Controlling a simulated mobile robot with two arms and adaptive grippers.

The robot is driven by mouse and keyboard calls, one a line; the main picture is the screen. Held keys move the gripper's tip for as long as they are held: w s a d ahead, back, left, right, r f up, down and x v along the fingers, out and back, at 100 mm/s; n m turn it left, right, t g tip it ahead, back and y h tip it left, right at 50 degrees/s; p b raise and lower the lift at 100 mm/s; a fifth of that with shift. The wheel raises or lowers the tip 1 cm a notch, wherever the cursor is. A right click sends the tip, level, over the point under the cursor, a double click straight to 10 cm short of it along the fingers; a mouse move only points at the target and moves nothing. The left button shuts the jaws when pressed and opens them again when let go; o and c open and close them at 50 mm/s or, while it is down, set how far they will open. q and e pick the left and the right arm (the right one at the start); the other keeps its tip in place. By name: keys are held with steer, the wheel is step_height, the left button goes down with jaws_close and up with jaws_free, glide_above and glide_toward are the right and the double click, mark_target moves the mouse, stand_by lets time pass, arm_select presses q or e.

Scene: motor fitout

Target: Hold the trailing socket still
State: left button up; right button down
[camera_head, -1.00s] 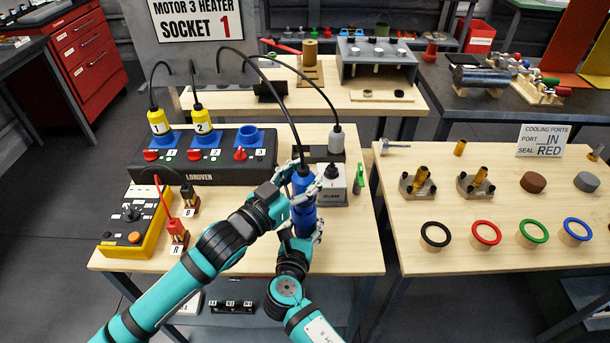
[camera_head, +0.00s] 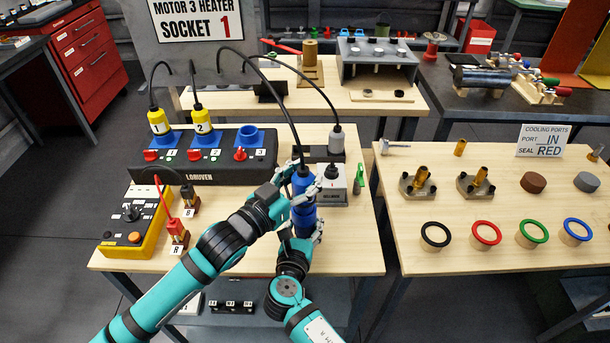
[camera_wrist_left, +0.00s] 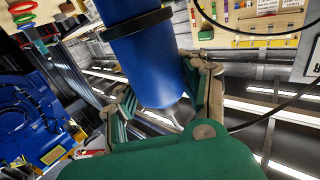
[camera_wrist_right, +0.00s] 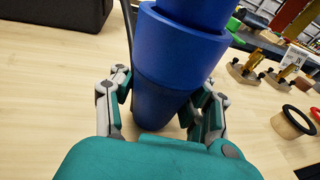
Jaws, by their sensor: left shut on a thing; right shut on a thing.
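A blue plug (camera_head: 303,181) with a black cable out of its top stands upright above the blue trailing socket (camera_head: 303,222) at the table's right side. My left gripper (camera_head: 301,188) is shut around the plug. In the left wrist view, the plug (camera_wrist_left: 150,65) has a black ring, and its cable end lies between the fingers. My right gripper (camera_head: 302,235) is shut around the socket below. The socket (camera_wrist_right: 165,80) fills the right wrist view between the fingers. Plug and socket are in line with no clear gap; how deep they are joined is hidden.
A black box (camera_head: 200,172) with yellow plugs 1 and 2 and one empty blue socket (camera_head: 250,137) stands behind left. A grey box (camera_head: 332,188) stands close right of my grippers. A yellow control box (camera_head: 135,222) is front left.

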arm_select(q)
steer(key=shift+f, duration=1.15)
steer(key=o, duration=1.5)
steer(key=shift+f, duration=0.2)
arm_select(e)
steer(key=shift+a+r, duration=0.1)
arm_select(q)
steer(key=shift+s, duration=0.1)
steer(key=shift+s+a, duration=0.2)
steer(key=v, duration=1.1)
steer(key=shift+s+a+r, duration=0.1)
steer(key=shift+r, duration=0.05)
arm_select(e)
steer(key=c, duration=0.5)
jaws_free()
steer(key=shift+c, duration=0.2)
